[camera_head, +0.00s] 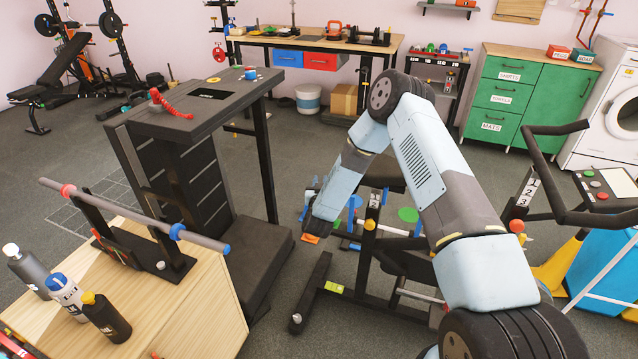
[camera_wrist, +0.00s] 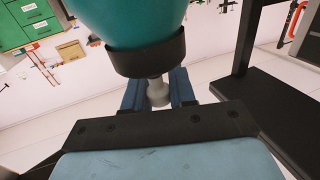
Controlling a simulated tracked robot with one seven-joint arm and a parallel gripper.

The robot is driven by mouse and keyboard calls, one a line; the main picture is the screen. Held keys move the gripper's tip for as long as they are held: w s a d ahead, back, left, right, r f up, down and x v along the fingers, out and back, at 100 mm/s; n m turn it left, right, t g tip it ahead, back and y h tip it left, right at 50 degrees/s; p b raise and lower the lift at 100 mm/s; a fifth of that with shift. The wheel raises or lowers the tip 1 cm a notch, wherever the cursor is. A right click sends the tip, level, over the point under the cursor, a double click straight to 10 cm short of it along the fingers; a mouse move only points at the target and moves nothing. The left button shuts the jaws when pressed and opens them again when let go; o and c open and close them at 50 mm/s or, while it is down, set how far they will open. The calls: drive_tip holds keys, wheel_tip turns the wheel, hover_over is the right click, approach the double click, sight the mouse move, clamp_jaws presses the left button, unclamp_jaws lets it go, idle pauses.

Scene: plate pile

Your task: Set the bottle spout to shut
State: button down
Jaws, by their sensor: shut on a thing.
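A teal bottle (camera_wrist: 125,14) with a black collar (camera_wrist: 148,58) fills the upper middle of the wrist view, cut off by the top edge. A pale grey spout (camera_wrist: 158,93) projects from the collar toward my gripper (camera_wrist: 158,88). The gripper's two blue fingers stand on either side of the spout and are shut on it. The exact contact faces are too small to make out. In the head view my arm reaches down at the middle, and I cannot make out the teal bottle there.
Several other bottles, among them a black one with a yellow cap (camera_head: 106,318), stand on a wooden box (camera_head: 195,300) at the left. A black treadmill-like machine (camera_head: 180,180) stands left of my arm. A black-framed exercise bike (camera_head: 560,205) is at the right. Open floor lies behind.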

drive_tip(key=shift+f, duration=0.75)
drive_tip(key=c, duration=1)
unclamp_jaws()
drive_tip(key=s, duration=1.3)
drive_tip(key=shift+s+a, duration=0.25)
drive_tip(key=shift+s, duration=0.15)
drive_tip(key=shift+f, duration=0.1)
